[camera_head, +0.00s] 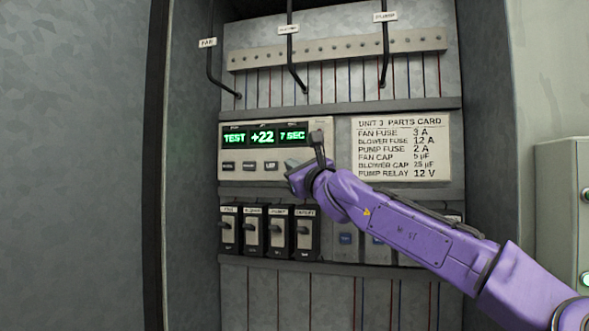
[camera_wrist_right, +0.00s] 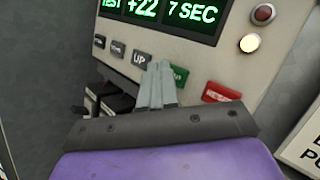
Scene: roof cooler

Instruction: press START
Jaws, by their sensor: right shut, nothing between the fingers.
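The control panel (camera_head: 240,178) has a green display (camera_head: 264,137) reading TEST, +22 and 7 SEC. In the right wrist view, a green button (camera_wrist_right: 180,76) shows just right of my fingertips, its label partly hidden, so I cannot read it fully. My right gripper (camera_head: 289,164) is shut and empty, with its tips at the panel between the UP button (camera_wrist_right: 141,56) and the green button, as the right wrist view (camera_wrist_right: 161,68) shows. I cannot tell whether they touch the panel. In the head view my gripper and arm hide the green button. My left gripper is out of view.
A red button (camera_wrist_right: 221,92) sits right of the green one. A lit lamp (camera_wrist_right: 249,43) and a dark red lamp (camera_wrist_right: 263,14) are above it. Several black breaker switches (camera_head: 252,231) stand below the panel. A parts card (camera_head: 401,148) is at right.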

